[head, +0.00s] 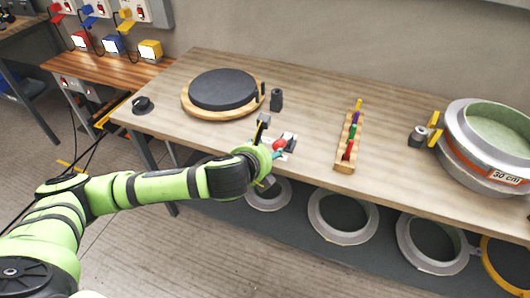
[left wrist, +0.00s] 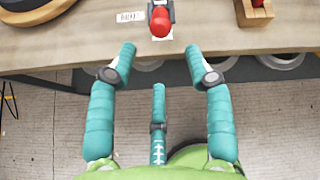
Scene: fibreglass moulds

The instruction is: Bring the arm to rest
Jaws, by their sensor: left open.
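My left arm (head: 150,188) reaches in from the left, and my left gripper (head: 274,150) is at the front edge of the workbench (head: 225,138). In the left wrist view the gripper (left wrist: 163,58) shows teal fingers spread wide, with nothing between them. A small red-ended dark item (left wrist: 160,22) is on the bench just beyond the fingertips, apart from them; in the head view the gripper partly covers it (head: 289,138). My right gripper is in neither view.
A dark disc on a round wooden board (head: 222,90), a dark block (head: 276,99), a wooden rack of coloured items (head: 350,140) and a large round mould (head: 490,145) stand on the bench. Several grey rings (head: 342,216) lie on the shelf below. Open floor shows in front.

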